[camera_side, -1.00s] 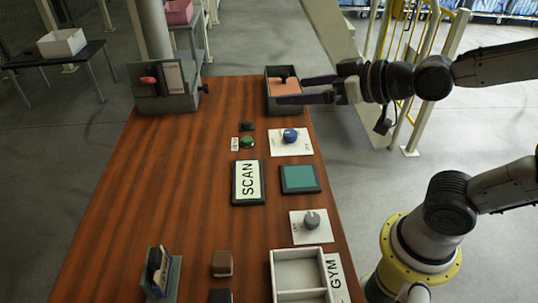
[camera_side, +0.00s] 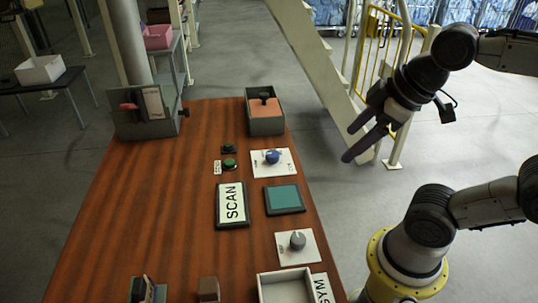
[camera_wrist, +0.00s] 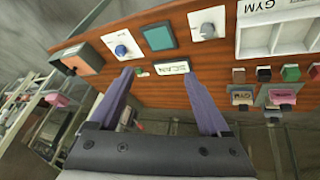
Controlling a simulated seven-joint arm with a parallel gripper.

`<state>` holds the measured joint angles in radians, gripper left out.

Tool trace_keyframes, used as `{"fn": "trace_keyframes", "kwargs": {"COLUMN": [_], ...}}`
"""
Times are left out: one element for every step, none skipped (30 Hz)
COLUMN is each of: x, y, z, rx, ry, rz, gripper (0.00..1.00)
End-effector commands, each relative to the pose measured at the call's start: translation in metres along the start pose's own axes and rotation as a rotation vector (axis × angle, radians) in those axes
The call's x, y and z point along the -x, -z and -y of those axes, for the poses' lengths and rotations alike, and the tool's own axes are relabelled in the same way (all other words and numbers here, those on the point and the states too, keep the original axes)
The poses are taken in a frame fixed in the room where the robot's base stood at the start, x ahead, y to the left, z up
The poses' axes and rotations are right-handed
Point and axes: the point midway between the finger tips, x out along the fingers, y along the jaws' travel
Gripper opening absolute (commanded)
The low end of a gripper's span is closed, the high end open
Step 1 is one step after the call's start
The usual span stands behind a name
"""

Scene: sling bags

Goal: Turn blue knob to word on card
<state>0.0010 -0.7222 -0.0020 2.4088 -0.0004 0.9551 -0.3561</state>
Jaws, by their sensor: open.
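The blue knob (camera_side: 272,156) sits on a white plate (camera_side: 284,169) near the right side of the table. It also shows in the wrist view (camera_wrist: 121,50) on its plate. The card (camera_side: 231,204) reads SCAN and lies on the table in front of the knob and to its left. In the wrist view the card (camera_wrist: 172,68) lies beyond my fingertips. My gripper (camera_side: 352,144) is open and empty, in the air off the table's right edge, to the right of the blue knob. The wrist view shows its two fingers (camera_wrist: 168,100) spread apart. The words around the knob are too small to read.
A grey knob (camera_side: 297,240) on a white plate, a teal pad (camera_side: 284,199) and a green button (camera_side: 229,163) are nearby. A grey box (camera_side: 265,122) with a dark handle stands at the far right. A white tray (camera_side: 262,286) marked GYM is at the front.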

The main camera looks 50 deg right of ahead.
Motion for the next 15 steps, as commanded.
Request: {"fn": "trace_keyframes", "kwargs": {"x": [0.003,0.005,0.006,0.006,0.006,0.006,0.005,0.003,0.0,-0.003,-0.007,-0.013,-0.018,-0.023,-0.032], "y": [0.011,0.018,0.028,0.035,0.043,0.052,0.059,0.067,0.077,0.085,0.093,0.103,0.111,0.118,0.127], "z": [-0.005,-0.008,-0.013,-0.017,-0.021,-0.026,-0.03,-0.035,-0.042,-0.047,-0.052,-0.06,-0.066,-0.072,-0.08], "rx": [0.062,0.103,0.159,0.199,0.237,0.286,0.321,0.356,0.403,0.438,0.472,0.514,0.545,0.574,0.609], "ry": [0.0,0.001,0.004,0.006,0.009,0.013,0.018,0.023,0.03,0.038,0.046,0.057,0.067,0.078,0.092], "rz": [0.006,0.012,0.021,0.03,0.038,0.05,0.061,0.071,0.085,0.098,0.11,0.127,0.139,0.152,0.168], "gripper": [0.81,0.81,0.81,0.81,0.81,0.81,0.81,0.81,0.81,0.81,0.81,0.81,0.81,0.81,0.81]}}
